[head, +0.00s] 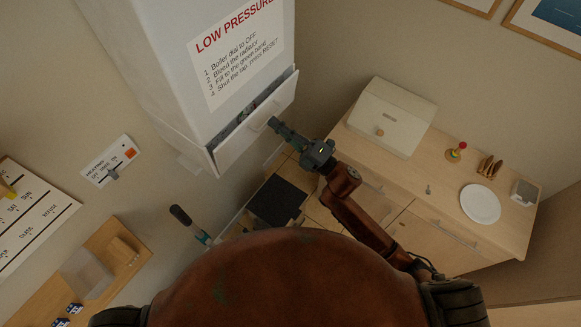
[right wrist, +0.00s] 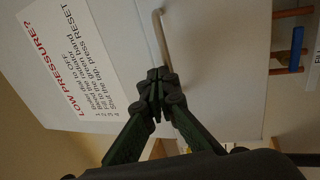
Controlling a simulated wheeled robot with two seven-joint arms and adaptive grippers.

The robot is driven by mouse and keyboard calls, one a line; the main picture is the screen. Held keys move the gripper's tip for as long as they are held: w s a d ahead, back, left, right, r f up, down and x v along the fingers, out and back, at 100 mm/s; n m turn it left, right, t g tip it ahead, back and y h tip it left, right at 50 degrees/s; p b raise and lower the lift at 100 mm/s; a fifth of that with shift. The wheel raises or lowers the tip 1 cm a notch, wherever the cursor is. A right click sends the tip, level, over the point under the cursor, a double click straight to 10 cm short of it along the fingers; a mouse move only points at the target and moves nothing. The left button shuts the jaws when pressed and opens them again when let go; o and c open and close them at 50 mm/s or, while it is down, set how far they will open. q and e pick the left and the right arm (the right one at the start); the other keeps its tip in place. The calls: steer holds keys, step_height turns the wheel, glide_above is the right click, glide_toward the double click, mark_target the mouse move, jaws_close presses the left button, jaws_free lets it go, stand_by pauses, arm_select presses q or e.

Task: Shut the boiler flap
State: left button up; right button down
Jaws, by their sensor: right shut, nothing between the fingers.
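The white boiler (head: 180,60) hangs on the wall, with a printed "LOW PRESSURE" notice on its front. The boiler flap (head: 232,142) at its lower end stands partly open, with a dark gap behind its upper edge and parts showing inside. A pale bar handle (head: 262,120) is on the flap's outer face; the handle also shows in the right wrist view (right wrist: 163,38). My right gripper (head: 274,122) is shut and empty, its tips close to the flap's outer face beside the handle. I cannot tell whether they touch.
A wooden cabinet (head: 455,235) stands to the right, holding a cream bread bin (head: 390,118), a white plate (head: 480,204) and small items. A heating switch panel (head: 109,160) is on the left wall.

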steer(key=shift+w+a+r, duration=0.4)
steer(key=shift+a, duration=0.05)
arm_select(q)
steer(key=shift+w+r, duration=0.1)
steer(key=shift+w, duration=0.35)
arm_select(e)
steer(key=shift+w+a+r, duration=0.25)
steer(key=shift+w+a, duration=0.05)
steer(key=shift+a, duration=0.05)
arm_select(q)
steer(key=shift+s, duration=0.15)
arm_select(e)
steer(key=shift+d, duration=0.1)
